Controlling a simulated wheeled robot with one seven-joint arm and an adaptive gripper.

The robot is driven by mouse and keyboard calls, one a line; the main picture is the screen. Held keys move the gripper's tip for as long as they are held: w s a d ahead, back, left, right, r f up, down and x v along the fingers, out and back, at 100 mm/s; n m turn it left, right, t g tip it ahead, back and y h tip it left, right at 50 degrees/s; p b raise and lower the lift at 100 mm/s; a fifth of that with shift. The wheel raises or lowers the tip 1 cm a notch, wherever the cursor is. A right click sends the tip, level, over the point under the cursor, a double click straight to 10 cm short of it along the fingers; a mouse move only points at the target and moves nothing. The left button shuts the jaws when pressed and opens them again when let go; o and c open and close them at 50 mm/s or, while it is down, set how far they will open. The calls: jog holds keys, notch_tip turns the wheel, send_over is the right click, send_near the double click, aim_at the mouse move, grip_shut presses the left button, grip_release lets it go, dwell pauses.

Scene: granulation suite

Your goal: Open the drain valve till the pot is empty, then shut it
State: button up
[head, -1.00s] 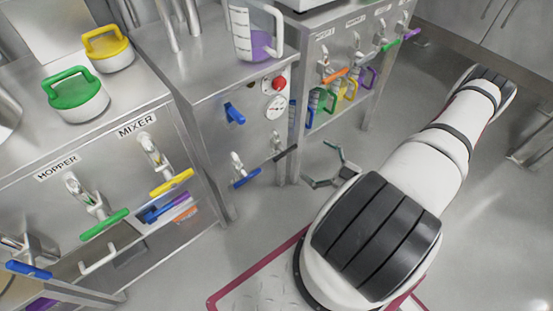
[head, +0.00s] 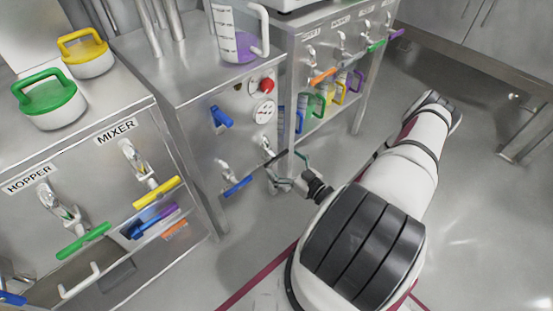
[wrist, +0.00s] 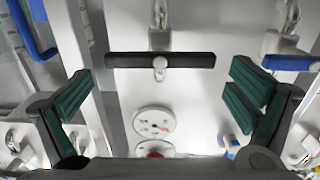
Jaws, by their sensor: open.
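A valve with a black lever (head: 270,160) is on the front panel of the middle steel cabinet (head: 190,95). In the wrist view the black lever (wrist: 135,60) lies crosswise ahead of my gripper, between the lines of its fingers. My gripper (head: 288,176) is open and empty, just in front of the lever; its green-padded fingers show apart in the wrist view (wrist: 165,88). A second valve with a blue lever (head: 238,187) is to the left on the same panel and shows at right in the wrist view (wrist: 292,62). No label marks either as the drain. I cannot make out the pot.
A red button (head: 267,86), a dial (head: 264,112) and a blue knob (head: 221,117) are on the panel above the levers. A jug with purple liquid (head: 238,38) stands on top. Hopper and mixer valves are at left. Coloured jugs (head: 320,105) stand on a shelf at right.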

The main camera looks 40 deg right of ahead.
aim_at(277, 157)
jog(key=shift+w, duration=1.65)
jog(key=c, duration=0.9)
